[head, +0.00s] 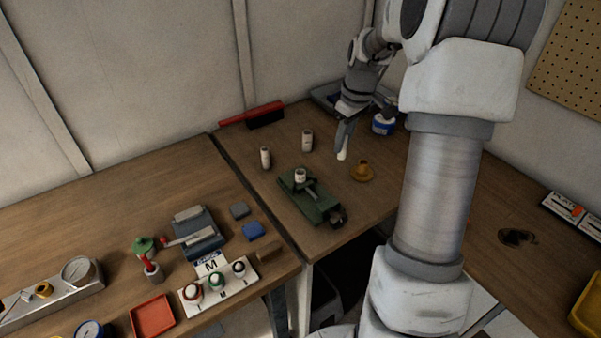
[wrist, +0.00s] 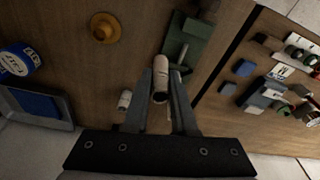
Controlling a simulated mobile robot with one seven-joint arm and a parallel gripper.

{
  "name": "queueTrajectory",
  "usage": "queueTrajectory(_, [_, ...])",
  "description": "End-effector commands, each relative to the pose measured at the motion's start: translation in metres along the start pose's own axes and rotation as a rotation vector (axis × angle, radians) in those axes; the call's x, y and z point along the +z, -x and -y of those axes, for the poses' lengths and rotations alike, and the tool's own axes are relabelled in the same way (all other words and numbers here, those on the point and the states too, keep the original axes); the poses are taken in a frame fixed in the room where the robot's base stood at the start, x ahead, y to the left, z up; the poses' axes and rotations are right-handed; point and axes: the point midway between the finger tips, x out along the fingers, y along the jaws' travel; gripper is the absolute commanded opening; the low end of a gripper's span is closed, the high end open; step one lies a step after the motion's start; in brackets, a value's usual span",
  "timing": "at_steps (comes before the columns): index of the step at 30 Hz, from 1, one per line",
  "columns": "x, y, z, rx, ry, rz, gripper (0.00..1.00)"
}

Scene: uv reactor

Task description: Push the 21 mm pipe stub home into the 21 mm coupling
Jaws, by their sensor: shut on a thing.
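My gripper (head: 344,146) is shut on a small whitish pipe stub (head: 342,155), held to the right of and behind the vise. In the wrist view a pale cylinder (wrist: 161,72) shows between the fingertips, with a dark round opening at its near end. The green vise (head: 318,207) stands on the table with a whitish fitting (head: 300,176), which looks like the coupling, upright in it. Stub and coupling are apart in the head view. In the wrist view the vise (wrist: 194,42) lies beyond the fingers; I cannot make out the coupling clearly there. Size marks are unreadable.
Two loose pale cylinders stand behind the vise, one at left (head: 265,158) and one nearer the gripper (head: 307,140). A brass-coloured part (head: 362,171) is right of the vise. A blue-and-white can (head: 383,123) and a red brush (head: 252,115) are at the back.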

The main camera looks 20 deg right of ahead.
Motion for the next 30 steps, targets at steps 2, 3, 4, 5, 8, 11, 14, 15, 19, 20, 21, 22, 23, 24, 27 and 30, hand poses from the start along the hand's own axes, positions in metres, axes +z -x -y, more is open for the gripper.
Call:
queueTrajectory(2, [-0.011,-0.01,0.007,-0.005,0.007,0.002,0.0])
queueTrajectory(3, [-0.019,-0.017,0.011,-0.005,0.008,0.002,0.0])
queueTrajectory(4, [-0.025,-0.022,0.014,-0.005,0.009,0.002,0.0])
queueTrajectory(5, [-0.03,-0.027,0.017,-0.006,0.008,0.002,0.0])
queueTrajectory(8, [-0.049,-0.044,0.026,-0.006,0.007,0.003,0.0])
queueTrajectory(11, [-0.067,-0.059,0.035,-0.004,0.007,0.002,0.0])
queueTrajectory(14, [-0.08,-0.071,0.04,-0.002,0.005,0.001,0.0])
queueTrajectory(15, [-0.083,-0.074,0.042,-0.002,0.003,0.001,0.0])
queueTrajectory(19, [-0.089,-0.08,0.045,-0.001,0.002,0.001,0.0])
queueTrajectory(20, [-0.09,-0.082,0.045,-0.001,0.002,0.001,0.0])
queueTrajectory(21, [-0.089,-0.085,0.045,-0.002,0.001,0.002,0.0])
queueTrajectory(22, [-0.089,-0.088,0.045,-0.003,0.001,0.003,0.0])
queueTrajectory(23, [-0.088,-0.091,0.045,-0.003,0.001,0.003,0.0])
queueTrajectory(24, [-0.087,-0.097,0.046,-0.004,0.001,0.003,0.0])
queueTrajectory(27, [-0.085,-0.112,0.046,-0.004,0.0,0.003,0.0])
queueTrajectory(30, [-0.084,-0.12,0.045,-0.002,0.001,0.001,0.0])
